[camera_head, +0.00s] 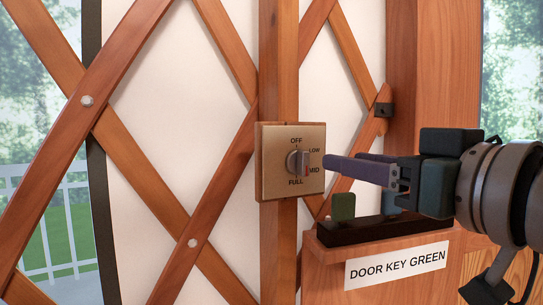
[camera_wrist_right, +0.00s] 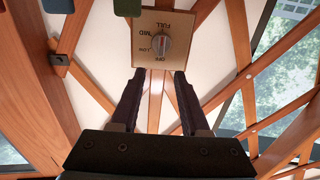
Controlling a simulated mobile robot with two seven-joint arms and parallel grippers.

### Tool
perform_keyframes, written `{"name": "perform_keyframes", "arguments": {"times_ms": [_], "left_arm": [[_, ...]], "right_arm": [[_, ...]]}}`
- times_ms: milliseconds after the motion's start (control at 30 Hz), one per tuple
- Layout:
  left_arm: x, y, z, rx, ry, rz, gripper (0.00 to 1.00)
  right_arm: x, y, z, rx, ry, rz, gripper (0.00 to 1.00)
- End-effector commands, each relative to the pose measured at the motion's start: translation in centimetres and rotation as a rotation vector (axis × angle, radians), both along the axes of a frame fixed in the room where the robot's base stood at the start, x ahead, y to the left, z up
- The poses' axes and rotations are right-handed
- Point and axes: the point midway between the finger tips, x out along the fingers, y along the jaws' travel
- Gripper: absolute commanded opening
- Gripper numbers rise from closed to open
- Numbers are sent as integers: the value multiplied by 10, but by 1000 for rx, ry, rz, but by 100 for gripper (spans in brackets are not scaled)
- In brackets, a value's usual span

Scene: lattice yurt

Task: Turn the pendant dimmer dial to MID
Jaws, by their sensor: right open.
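The dimmer's square brass plate (camera_head: 271,180) with a wooden edge is fixed to the upright post. Its round grey dial (camera_head: 298,162) has OFF above, LOW at upper right, MID at right and FULL below. The dial's grip bar looks about upright; I cannot tell for sure which mark it points to. My right gripper (camera_head: 327,168) is open and empty, just right of the plate and apart from the dial. In the right wrist view the dial (camera_wrist_right: 164,45) shows upside down, beyond the gap between the open fingers (camera_wrist_right: 158,76). My left gripper is not in view.
A wooden ledge (camera_head: 315,254) labelled DOOR KEY GREEN stands below my right gripper, with a dark tray (camera_head: 345,232) and a green block (camera_head: 343,207) on it. Lattice slats (camera_head: 150,190) cross the wall on the left. A wooden door frame (camera_head: 432,70) stands at right.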

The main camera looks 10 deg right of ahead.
Motion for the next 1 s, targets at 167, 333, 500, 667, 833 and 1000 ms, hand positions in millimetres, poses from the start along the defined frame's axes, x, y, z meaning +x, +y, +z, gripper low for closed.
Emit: {"name": "perform_keyframes", "arguments": {"times_ms": [167, 333, 500, 667, 833, 1000], "left_arm": [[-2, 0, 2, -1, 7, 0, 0], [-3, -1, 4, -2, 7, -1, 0], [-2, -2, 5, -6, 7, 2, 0], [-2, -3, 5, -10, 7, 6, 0], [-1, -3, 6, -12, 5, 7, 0], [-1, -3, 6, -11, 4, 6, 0]], "right_arm": [[24, 8, 2, 0, 0, 0, 46], [53, 17, 1, -1, 2, -1, 46], [75, 25, 0, 0, 2, 1, 46], [87, 28, 0, -1, 2, 1, 46], [90, 30, -1, -1, 3, 2, 46], [90, 30, -1, -1, 3, 2, 46]]}}
